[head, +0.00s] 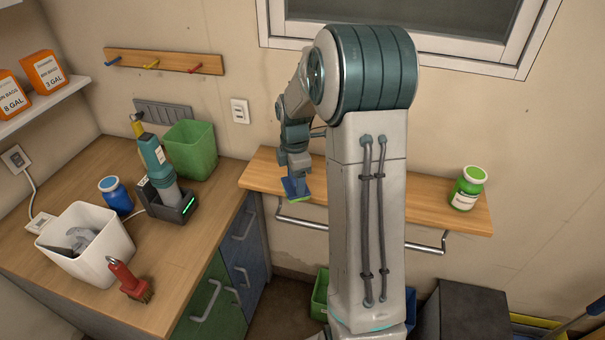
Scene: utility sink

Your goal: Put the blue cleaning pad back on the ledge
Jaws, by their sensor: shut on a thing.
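The blue cleaning pad (297,189) shows in the head view, with a green lower edge. My gripper (297,178) is shut on it, with the arm reaching down from above. The pad appears over or right at the front part of the wooden ledge (270,172) on the back wall. I cannot tell whether the pad touches the ledge or is held a little above it. My own column and arm hide the middle of the ledge.
A metal rail (300,222) runs below the ledge. On the left counter (165,250) are a white bin (88,245), a red brush (129,281), a blue jar (115,196), a docked tool (160,175) and a green bin (190,149).

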